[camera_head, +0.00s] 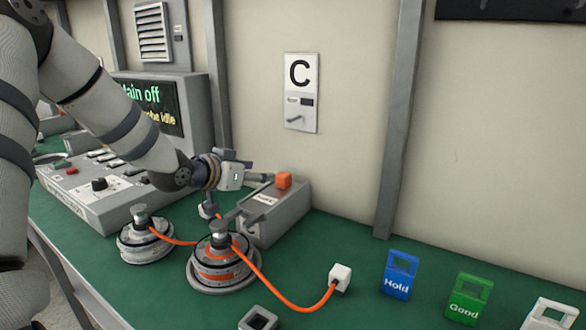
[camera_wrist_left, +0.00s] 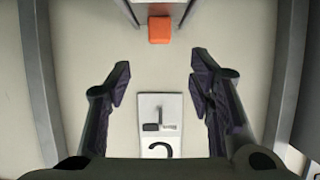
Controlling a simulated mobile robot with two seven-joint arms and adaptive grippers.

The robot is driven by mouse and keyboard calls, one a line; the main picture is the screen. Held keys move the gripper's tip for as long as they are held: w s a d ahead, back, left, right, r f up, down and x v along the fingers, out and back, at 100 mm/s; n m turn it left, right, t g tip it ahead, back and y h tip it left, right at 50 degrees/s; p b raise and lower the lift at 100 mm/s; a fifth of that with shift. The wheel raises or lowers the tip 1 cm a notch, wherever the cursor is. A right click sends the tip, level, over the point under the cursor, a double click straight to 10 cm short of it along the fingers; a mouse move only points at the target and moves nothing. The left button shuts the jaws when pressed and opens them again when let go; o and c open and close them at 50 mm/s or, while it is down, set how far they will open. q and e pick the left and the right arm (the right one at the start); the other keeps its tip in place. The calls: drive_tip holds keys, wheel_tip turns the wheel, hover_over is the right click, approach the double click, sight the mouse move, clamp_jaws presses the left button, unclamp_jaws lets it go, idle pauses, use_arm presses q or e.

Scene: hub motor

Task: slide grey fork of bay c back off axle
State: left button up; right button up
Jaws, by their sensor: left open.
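The grey fork of bay C (camera_head: 283,215) is a grey block with an orange knob (camera_head: 284,180) on top. Its front end reaches toward the axle (camera_head: 219,230) of the orange-banded hub motor (camera_head: 221,268); I cannot tell how far it engages. My left gripper (camera_head: 262,177) is open and empty, just left of the knob and above the fork. In the left wrist view my left gripper (camera_wrist_left: 158,84) has its fingers spread wide, with the orange knob (camera_wrist_left: 160,29) beyond them at the top. My right gripper is not in view.
The bay C wall panel (camera_head: 300,92) hangs behind. A second hub motor (camera_head: 146,242) and a console (camera_head: 105,190) stand left. An orange cable runs to a white plug (camera_head: 340,276). Blue Hold (camera_head: 398,277) and green Good (camera_head: 468,299) tags stand right on the green bench.

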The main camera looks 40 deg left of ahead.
sight(282, 175)
use_arm(q)
drive_tip(key=shift+w, duration=0.4)
drive_tip(key=x, duration=0.6)
drive_tip(key=shift+w+a+f, duration=0.1)
drive_tip(key=shift+f, duration=0.4)
drive_tip(key=b+x, duration=0.1)
drive_tip(key=x, duration=0.2)
drive_tip(key=shift+f, duration=0.2)
drive_tip(key=shift+w, duration=0.15)
drive_tip(key=shift+w+r, duration=0.15)
drive_tip(key=shift+r, duration=0.2)
clamp_jaws()
drive_tip(key=shift+w+f, duration=0.1)
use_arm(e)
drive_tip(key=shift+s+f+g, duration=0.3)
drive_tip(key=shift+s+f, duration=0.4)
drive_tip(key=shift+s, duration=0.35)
